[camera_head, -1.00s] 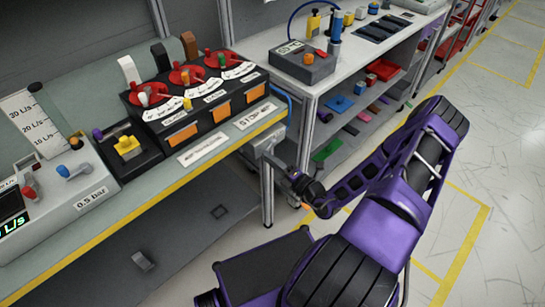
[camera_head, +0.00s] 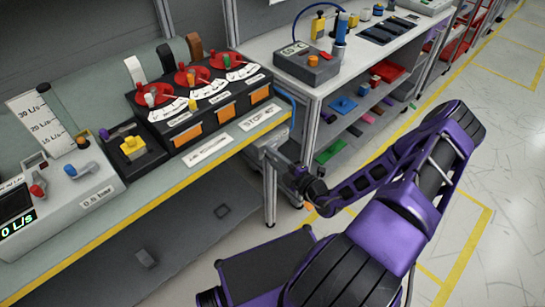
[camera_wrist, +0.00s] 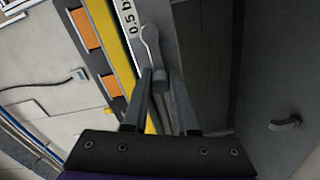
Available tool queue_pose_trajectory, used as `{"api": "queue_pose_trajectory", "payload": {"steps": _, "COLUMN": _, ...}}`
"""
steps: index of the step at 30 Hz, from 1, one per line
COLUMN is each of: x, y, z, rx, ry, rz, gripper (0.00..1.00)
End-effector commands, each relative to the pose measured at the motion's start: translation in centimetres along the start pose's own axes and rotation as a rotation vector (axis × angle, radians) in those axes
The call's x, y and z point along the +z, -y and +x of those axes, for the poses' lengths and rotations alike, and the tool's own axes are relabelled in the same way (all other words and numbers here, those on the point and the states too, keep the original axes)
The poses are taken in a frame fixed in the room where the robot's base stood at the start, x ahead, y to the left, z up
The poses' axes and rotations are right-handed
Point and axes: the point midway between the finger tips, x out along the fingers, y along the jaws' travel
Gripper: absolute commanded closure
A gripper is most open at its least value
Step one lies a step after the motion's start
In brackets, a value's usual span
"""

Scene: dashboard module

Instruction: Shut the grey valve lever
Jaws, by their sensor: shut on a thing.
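The grey valve lever (camera_wrist: 150,42) shows in the wrist view as a pale grey bar with a rounded end, beside the yellow edge strip of the bench. My gripper (camera_wrist: 154,78) is shut on it, with the fingers closing in from both sides and the rounded end standing out past the tips. In the head view my gripper (camera_head: 287,168) is low at the right end of the dashboard bench, just under its front edge. There the lever is too small and covered to make out clearly. The green display (camera_head: 18,224) at the left reads 0 L/s.
The dashboard bench (camera_head: 170,190) carries a black module (camera_head: 190,135) with red dials and orange drawers. A bench leg (camera_head: 270,195) stands close to my gripper. A shelved side table (camera_head: 313,88) is behind. The floor to the right is clear.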

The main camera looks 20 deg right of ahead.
Motion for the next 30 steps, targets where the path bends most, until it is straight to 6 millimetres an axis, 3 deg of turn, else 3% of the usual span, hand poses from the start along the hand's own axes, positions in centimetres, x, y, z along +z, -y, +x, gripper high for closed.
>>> {"api": "queue_pose_trajectory", "payload": {"steps": 9, "x": -0.1, "y": -0.1, "z": 0.0, "rx": 0.001, "ry": 0.0, "rz": 0.003, "gripper": 1.0}}
{"api": "queue_pose_trajectory", "payload": {"steps": 10, "x": -0.1, "y": -0.1, "z": 0.0, "rx": 0.001, "ry": 0.0, "rz": 0.003, "gripper": 0.72}}
{"api": "queue_pose_trajectory", "payload": {"steps": 15, "x": 0.0, "y": -0.1, "z": 0.0, "rx": 0.001, "ry": 0.0, "rz": 0.002, "gripper": 0.44}}
{"api": "queue_pose_trajectory", "payload": {"steps": 25, "x": 0.0, "y": 0.0, "z": -0.3, "rx": 0.001, "ry": 0.001, "rz": 0.001, "gripper": 0.44}}
{"api": "queue_pose_trajectory", "payload": {"steps": 30, "x": 0.1, "y": 0.0, "z": -2.4, "rx": 0.0, "ry": 0.003, "rz": 0.001, "gripper": 0.44}}
